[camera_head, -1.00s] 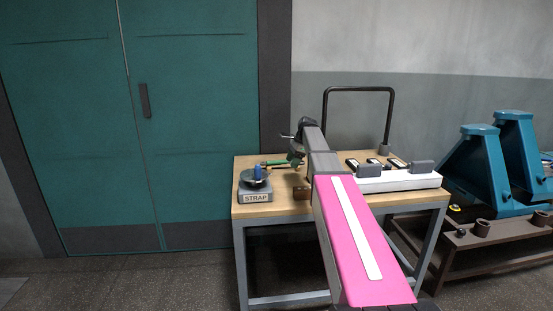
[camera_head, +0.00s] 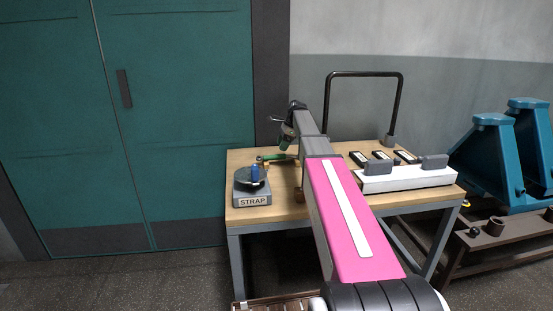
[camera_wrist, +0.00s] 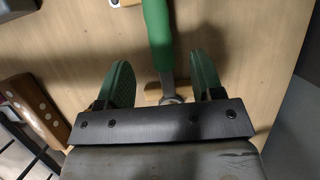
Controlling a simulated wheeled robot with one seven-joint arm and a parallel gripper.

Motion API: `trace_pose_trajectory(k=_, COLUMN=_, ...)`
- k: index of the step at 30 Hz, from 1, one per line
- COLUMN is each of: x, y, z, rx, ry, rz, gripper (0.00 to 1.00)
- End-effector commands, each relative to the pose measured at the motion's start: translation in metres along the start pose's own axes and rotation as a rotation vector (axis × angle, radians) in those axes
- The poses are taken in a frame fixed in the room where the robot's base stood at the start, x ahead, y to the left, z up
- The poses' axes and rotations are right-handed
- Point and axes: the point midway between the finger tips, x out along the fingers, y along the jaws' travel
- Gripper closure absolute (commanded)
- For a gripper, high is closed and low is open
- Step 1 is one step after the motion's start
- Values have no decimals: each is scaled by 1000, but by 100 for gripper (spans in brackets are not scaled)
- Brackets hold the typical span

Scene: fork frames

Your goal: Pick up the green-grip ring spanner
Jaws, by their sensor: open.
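The green-grip ring spanner (camera_head: 272,158) lies on the wooden table (camera_head: 310,212), toward its left back. In the wrist view its green grip (camera_wrist: 157,38) runs up from between my fingers, and its grey metal shank shows below the grip. The near end of the spanner is partly hidden by the dark bar of my gripper. My gripper (camera_wrist: 160,70) is open, with one green-padded finger on each side of the spanner and a gap on both sides. In the head view my gripper (camera_head: 287,138) shows just above and beside the spanner, partly hidden by my arm.
A grey block labelled STRAP (camera_head: 253,199) with a dark round top and blue piece stands at the front left. A white box (camera_head: 408,179) and several dark flat pieces lie on the right. A black hoop frame (camera_head: 364,74) rises behind. Teal stands (camera_head: 490,165) are further right.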

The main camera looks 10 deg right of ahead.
Motion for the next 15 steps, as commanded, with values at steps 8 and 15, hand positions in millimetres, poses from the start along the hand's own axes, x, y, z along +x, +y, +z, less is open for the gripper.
trace_pose_trajectory(k=8, x=20, y=0, z=0, rx=0, ry=0, rz=0, gripper=39)
trace_pose_trajectory(k=15, x=53, y=0, z=1, rx=-1, ry=0, rz=1, gripper=39)
